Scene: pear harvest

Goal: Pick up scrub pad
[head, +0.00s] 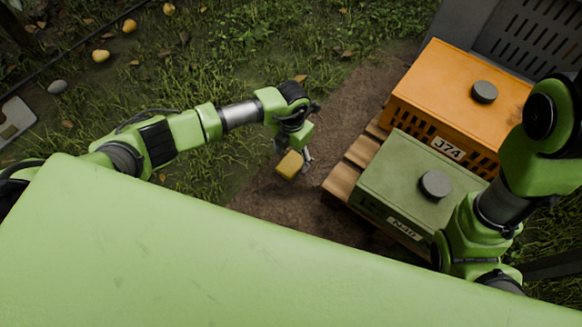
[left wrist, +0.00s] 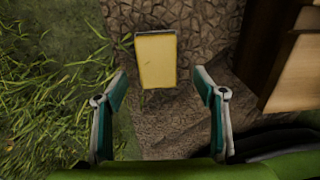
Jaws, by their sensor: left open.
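The scrub pad, a yellow block (head: 289,166), is over the bare dirt just left of the pallet. In the left wrist view the pad (left wrist: 156,60) shows its flat yellow face, with its near end between the fingertips. My left gripper (head: 298,156) is at the pad and open, with gaps between the pad and both fingers (left wrist: 161,78). I cannot tell whether the pad rests on the ground. My right arm comes down at the right; its gripper is out of view.
An orange crate marked J74 (head: 440,85) and a green crate (head: 395,170) with round dark knobs on top stand on a wooden pallet (head: 345,178). A grey slotted box (head: 520,40) is behind. Yellow fruit (head: 100,56) lies in the grass at left.

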